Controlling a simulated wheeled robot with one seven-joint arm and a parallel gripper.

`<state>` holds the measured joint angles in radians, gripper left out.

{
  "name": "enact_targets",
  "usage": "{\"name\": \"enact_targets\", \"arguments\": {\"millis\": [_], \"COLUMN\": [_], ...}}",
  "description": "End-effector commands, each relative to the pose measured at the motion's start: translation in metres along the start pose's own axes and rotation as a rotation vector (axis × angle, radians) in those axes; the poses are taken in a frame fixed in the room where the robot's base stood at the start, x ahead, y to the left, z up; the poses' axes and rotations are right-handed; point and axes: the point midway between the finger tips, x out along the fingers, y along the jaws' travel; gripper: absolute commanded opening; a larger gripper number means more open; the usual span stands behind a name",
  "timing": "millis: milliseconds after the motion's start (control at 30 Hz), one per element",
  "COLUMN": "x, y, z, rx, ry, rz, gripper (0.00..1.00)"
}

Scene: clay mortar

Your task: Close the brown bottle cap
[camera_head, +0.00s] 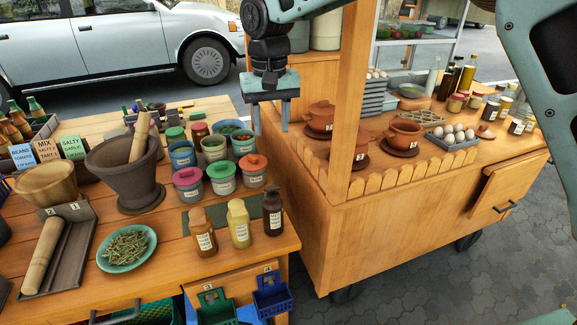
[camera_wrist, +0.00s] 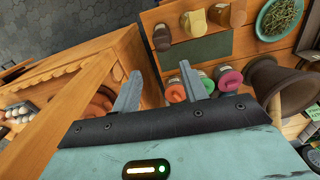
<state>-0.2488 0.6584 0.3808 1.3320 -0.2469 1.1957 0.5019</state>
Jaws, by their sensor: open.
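An orange-brown bottle (camera_head: 203,237) stands upright with a white label at the front of the left table. A yellow bottle (camera_head: 239,225) and a dark brown bottle (camera_head: 272,212) stand upright to its right. I cannot tell from these views whether their caps are open or shut. In the wrist view the dark bottle (camera_wrist: 162,38), yellow bottle (camera_wrist: 194,22) and orange-brown bottle (camera_wrist: 229,12) show near the top. My gripper (camera_head: 271,120) is open and empty, up near the gap between table and cart, apart from the bottles. Its fingers also show in the wrist view (camera_wrist: 160,80).
Lidded jars (camera_head: 221,178) stand close behind the bottles. A clay mortar (camera_head: 125,170) and a green plate of leaves (camera_head: 127,250) are to the left. A wooden post (camera_head: 350,100) and cart (camera_head: 400,215) stand at the right. Baskets (camera_head: 272,297) hang below the table's front.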

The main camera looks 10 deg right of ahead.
Motion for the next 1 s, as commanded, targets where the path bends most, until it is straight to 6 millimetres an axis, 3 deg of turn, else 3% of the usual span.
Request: {"name": "enact_targets", "arguments": {"millis": [167,800,1000], "x": [0.017,0.143,0.166], "y": [0.000,0.000,0.000], "z": [0.001,0.002,0.001], "rx": [0.000,0.000,0.000], "ry": [-0.007,-0.006,-0.002], "rz": [0.002,0.001,0.001], "gripper": [0.44,0.44,0.44]}}
